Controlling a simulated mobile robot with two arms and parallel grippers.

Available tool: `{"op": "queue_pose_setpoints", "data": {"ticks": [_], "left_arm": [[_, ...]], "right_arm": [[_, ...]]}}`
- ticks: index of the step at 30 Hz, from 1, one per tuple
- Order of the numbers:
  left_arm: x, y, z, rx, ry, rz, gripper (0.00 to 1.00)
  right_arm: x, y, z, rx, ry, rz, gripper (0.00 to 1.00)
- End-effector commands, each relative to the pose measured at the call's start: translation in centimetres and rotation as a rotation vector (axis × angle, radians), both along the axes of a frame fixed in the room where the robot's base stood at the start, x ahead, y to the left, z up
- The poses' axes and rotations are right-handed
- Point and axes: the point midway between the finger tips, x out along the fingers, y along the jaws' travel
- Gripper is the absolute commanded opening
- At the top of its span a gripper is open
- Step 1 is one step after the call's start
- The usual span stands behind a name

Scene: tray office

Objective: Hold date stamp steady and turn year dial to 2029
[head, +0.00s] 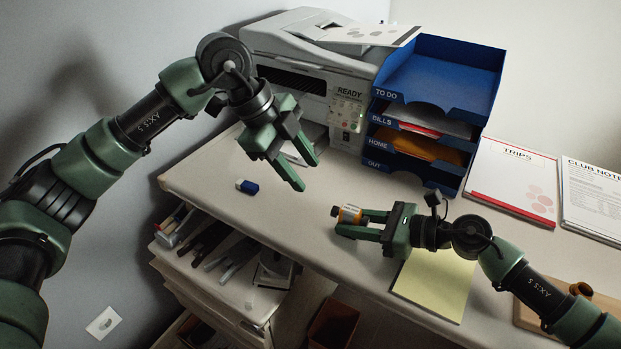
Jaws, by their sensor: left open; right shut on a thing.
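A small orange-banded cylinder with dark ends, apparently the date stamp (350,213), is held on its side just above the desk in front of the printer. My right gripper (352,222) is shut on it, coming from the right. Its year dial and any digits are too small to make out. My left gripper (306,175) is open and empty. It hangs above the desk, up and to the left of the stamp, fingers pointing down to the right, apart from it.
A blue eraser-like block (247,186) lies at the desk's left. A printer (318,85) and blue letter trays (440,80) stand behind. Papers (513,180) lie at right, a yellow pad (436,280) in front. An open drawer (250,300) sits below the desk edge.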

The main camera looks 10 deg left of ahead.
Motion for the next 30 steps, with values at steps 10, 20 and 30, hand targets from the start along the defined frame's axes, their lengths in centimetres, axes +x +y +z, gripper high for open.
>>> {"op": "queue_pose_setpoints", "data": {"ticks": [10,20,30], "left_arm": [[-0.1,0.1,0.2,0.0,0.001,0.0,0.44],[-0.1,0.1,0.2,0.0,0.001,0.0,0.44],[-0.1,0.1,0.2,0.0,0.001,0.0,0.44]], "right_arm": [[0.0,0.0,0.0,-0.001,0.0,0.0,0.08],[0.0,0.0,0.0,0.0,0.0,0.0,0.56],[-0.5,-1.9,0.5,-0.002,0.0,-0.003,0.56]]}}
